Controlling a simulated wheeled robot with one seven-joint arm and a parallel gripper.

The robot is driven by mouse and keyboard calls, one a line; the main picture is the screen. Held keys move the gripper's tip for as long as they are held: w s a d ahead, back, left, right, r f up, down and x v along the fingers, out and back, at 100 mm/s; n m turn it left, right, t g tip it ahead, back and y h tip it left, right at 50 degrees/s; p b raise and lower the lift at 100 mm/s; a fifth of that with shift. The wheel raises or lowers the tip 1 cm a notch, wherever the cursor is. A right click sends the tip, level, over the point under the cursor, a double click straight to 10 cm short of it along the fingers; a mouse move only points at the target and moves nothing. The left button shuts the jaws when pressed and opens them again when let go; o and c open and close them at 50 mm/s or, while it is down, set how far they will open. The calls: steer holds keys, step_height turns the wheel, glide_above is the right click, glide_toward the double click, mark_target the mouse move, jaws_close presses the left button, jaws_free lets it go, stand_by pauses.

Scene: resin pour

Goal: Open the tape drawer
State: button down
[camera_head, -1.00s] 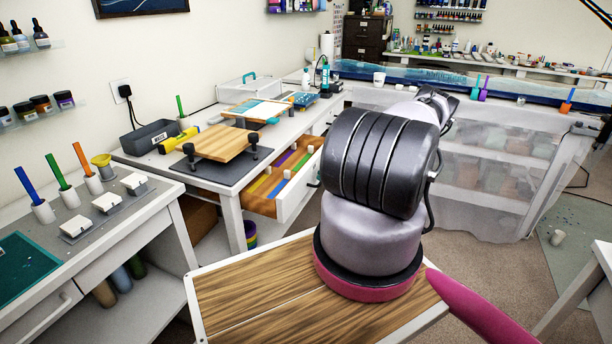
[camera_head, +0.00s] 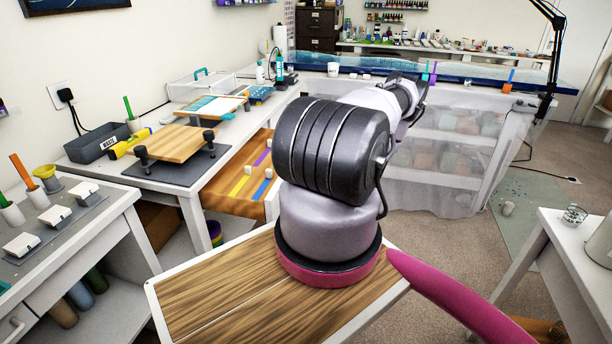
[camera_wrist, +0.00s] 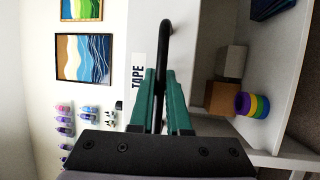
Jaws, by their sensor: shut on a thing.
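A drawer (camera_head: 235,200) in the workbench stands open in the head view, with coloured strips inside. My arm hides the right part of its front. In the wrist view, turned sideways, a white drawer front (camera_wrist: 183,50) bears the label TAPE (camera_wrist: 138,78) and a black bar handle (camera_wrist: 165,38). My gripper (camera_wrist: 160,73) has its green fingers on either side of this handle and is shut on it.
The workbench above the drawer holds a wooden board (camera_head: 180,143) on a dark mat and a grey bin (camera_head: 97,142). A side table (camera_head: 85,235) stands at the left. A striped roll (camera_wrist: 253,104) and boxes sit on a shelf below. Carpet lies open at the right.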

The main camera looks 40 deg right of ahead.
steer(key=c, duration=0.9)
jaws_free()
steer(key=v, duration=1)
steer(key=shift+s+d, duration=0.15)
steer(key=shift+s, duration=0.25)
